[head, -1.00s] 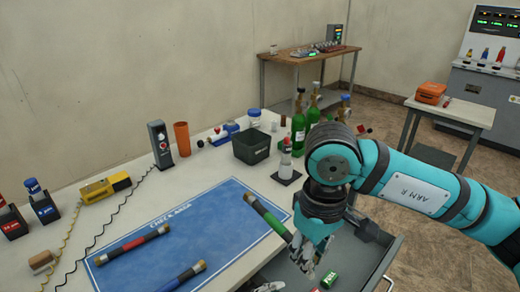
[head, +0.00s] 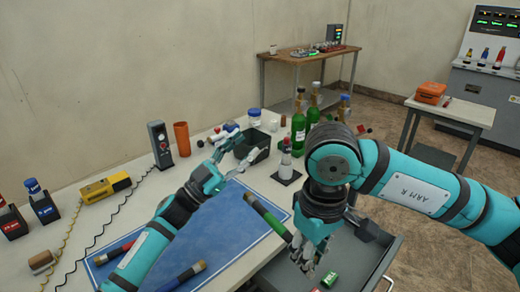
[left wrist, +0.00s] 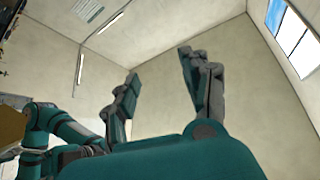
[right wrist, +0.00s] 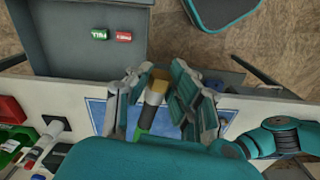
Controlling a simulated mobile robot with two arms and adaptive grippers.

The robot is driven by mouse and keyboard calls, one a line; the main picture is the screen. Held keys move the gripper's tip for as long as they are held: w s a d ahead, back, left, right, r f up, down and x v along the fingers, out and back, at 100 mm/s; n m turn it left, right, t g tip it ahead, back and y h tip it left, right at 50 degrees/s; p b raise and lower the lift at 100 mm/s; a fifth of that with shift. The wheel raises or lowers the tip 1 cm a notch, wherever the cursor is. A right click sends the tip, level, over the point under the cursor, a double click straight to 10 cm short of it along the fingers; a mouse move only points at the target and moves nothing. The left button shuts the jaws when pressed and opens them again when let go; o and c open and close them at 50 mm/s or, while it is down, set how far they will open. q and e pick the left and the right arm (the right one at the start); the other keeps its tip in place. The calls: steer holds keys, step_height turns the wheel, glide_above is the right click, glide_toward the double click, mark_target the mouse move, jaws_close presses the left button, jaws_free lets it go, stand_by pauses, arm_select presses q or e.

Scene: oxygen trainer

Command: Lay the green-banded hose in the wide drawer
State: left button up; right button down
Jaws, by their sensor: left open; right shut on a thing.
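The green-banded hose (head: 266,213) is a dark tube with a green band and brass-coloured ends. It lies slanted at the right edge of the blue mat (head: 225,240). My right gripper (head: 304,260) is shut on its near end; in the right wrist view the hose (right wrist: 154,92) shows between the fingers. The wide drawer (head: 352,250) is pulled open below the bench edge, beside my right gripper. In the right wrist view the drawer (right wrist: 75,65) holds a green and a red labelled piece.
A red-banded hose (head: 106,256), partly hidden by my left arm, and a blue-banded hose (head: 185,276) lie on the mat. A black bin (head: 252,147), a white bottle on a dark base (head: 285,162) and green cylinders (head: 298,130) stand at the back.

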arm_select(q)
steer(key=s+d+r+m+g+y, duration=0.2)
steer(key=s+d+m+g, duration=0.4)
steer(key=d+m+g, duration=0.3)
steer(key=s+d+r+m+g+y, duration=0.2)
steer(key=s+d+m+g, duration=0.45)
steer(key=d+g, duration=0.35)
steer(key=w+a+n+t+y, duration=0.1)
steer(key=w+a+t+y, duration=0.15)
steer(key=a+y, duration=0.5)
steer(key=w+a+n+t+y, duration=0.1)
steer(key=w+a+t+y, duration=0.15)
steer(key=a+y, duration=0.5)
step_height(320, 180, down, 12)
steer(key=shift+d+r+y, duration=0.15)
steer(key=shift+d+y, duration=0.25)
